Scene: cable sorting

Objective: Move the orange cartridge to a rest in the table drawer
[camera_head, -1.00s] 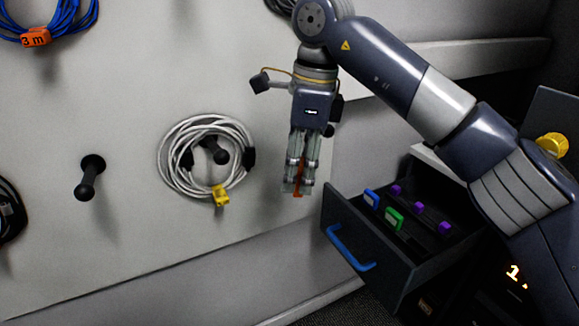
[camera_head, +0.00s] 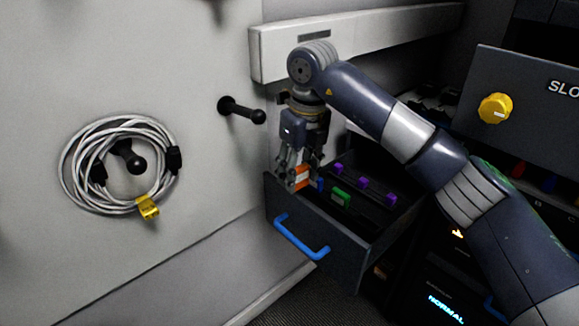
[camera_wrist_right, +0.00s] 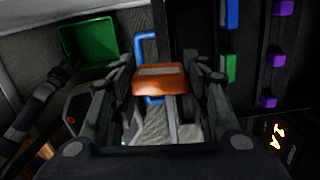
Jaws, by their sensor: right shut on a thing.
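The orange cartridge (camera_head: 301,176) is held between the fingers of my right gripper (camera_head: 299,168), which points down at the near left corner of the open drawer in the head view. In the right wrist view the orange cartridge (camera_wrist_right: 160,80) has a pale label and sits between the two fingers (camera_wrist_right: 163,85). The table drawer (camera_head: 330,228) is pulled open, with a blue handle (camera_head: 300,238). Inside it are a blue cartridge (camera_head: 320,185), a green cartridge (camera_head: 340,197) and several purple pieces (camera_head: 363,182).
A coiled white cable (camera_head: 75,165) with a yellow tag hangs on a wall peg. An empty black peg (camera_head: 240,110) sticks out near the arm. A panel with a yellow knob (camera_head: 495,108) stands at right. A green bin (camera_wrist_right: 90,42) shows in the wrist view.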

